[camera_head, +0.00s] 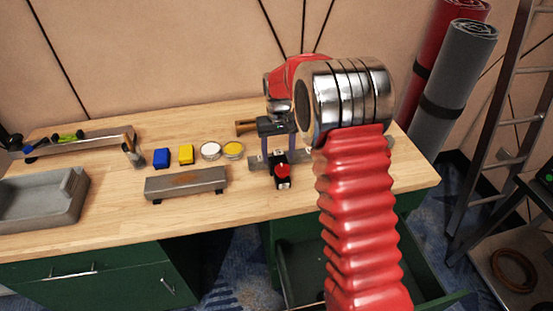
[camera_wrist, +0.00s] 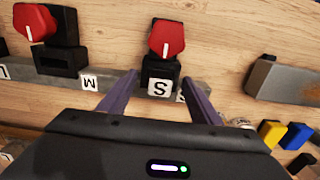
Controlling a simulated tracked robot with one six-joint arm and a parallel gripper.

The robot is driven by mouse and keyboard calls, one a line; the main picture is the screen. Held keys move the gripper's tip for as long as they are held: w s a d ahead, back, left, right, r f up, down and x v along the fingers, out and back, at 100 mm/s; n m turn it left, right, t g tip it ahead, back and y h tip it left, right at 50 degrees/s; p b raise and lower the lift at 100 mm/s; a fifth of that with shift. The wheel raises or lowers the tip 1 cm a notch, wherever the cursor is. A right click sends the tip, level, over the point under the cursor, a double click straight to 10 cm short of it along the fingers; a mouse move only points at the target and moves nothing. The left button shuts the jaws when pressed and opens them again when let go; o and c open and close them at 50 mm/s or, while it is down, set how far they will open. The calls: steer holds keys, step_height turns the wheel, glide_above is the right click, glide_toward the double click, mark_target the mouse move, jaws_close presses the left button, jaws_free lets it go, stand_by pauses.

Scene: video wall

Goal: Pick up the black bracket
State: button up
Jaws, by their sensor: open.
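A black bracket (camera_wrist: 161,70) with a red knob (camera_wrist: 166,38) stands at a grey rail behind a white tag marked S, in the wrist view. It also shows in the head view (camera_head: 283,184), below my gripper. In the head view, my gripper (camera_head: 279,150) points down over the rail; whether the fingers touch the bracket cannot be told.
On the wooden bench (camera_head: 110,220) are a grey metal block (camera_head: 187,184), a blue block (camera_head: 161,158), a yellow block (camera_head: 186,155), two round tins (camera_head: 221,150) and a grey tray (camera_head: 40,200). An open green drawer (camera_head: 300,270) is below. Front-left bench space is clear.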

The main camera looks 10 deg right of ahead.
steer(key=shift+c, duration=0.5)
steer(key=c, duration=1.2)
step_height(320, 180, up, 10)
stand_by(0.4)
